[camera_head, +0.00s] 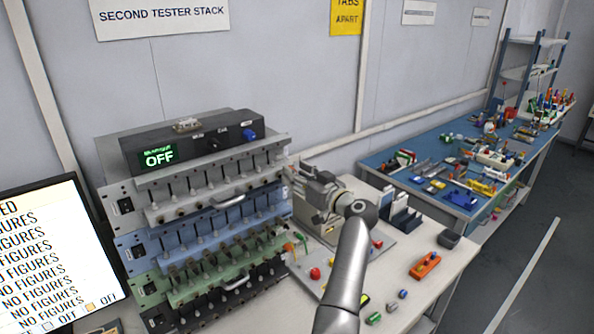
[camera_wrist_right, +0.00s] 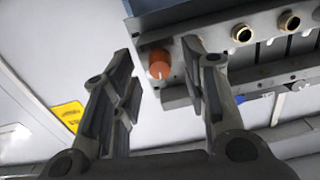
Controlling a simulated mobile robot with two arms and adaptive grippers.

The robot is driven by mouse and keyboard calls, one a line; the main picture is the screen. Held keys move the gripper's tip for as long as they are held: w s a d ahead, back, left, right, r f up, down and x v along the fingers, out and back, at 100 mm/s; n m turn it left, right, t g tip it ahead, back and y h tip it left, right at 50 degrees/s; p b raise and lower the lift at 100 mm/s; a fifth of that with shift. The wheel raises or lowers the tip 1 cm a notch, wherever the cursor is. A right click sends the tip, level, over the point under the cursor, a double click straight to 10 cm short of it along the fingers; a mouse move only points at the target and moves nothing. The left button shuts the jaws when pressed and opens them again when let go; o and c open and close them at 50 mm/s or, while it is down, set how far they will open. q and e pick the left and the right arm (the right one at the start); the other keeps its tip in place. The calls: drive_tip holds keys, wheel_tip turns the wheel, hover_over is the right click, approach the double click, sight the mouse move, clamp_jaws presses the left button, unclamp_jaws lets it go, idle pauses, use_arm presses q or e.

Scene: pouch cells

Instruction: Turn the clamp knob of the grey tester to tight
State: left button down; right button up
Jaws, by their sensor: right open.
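The grey tester (camera_head: 215,182) is the top row of the stack in the head view. In the right wrist view its front (camera_wrist_right: 210,65) shows with an orange round clamp knob (camera_wrist_right: 160,66) near one end. My right gripper (camera_head: 302,184) is at the right end of the grey tester in the head view, hiding the knob there. In the right wrist view the open fingers of this gripper (camera_wrist_right: 160,54) stand on either side of the knob, with gaps visible; I cannot tell how far the tips are from it in depth. My left gripper is not in view.
A blue tester (camera_head: 215,229), a green tester (camera_head: 205,275) and a dark unit (camera_head: 235,298) sit below the grey one. A black box (camera_head: 185,143) with an OFF display is on top. A monitor (camera_head: 60,255) stands left. Small parts lie on the bench at right.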

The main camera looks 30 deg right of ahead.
drive_tip(key=shift+w, duration=0.25)
clamp_jaws()
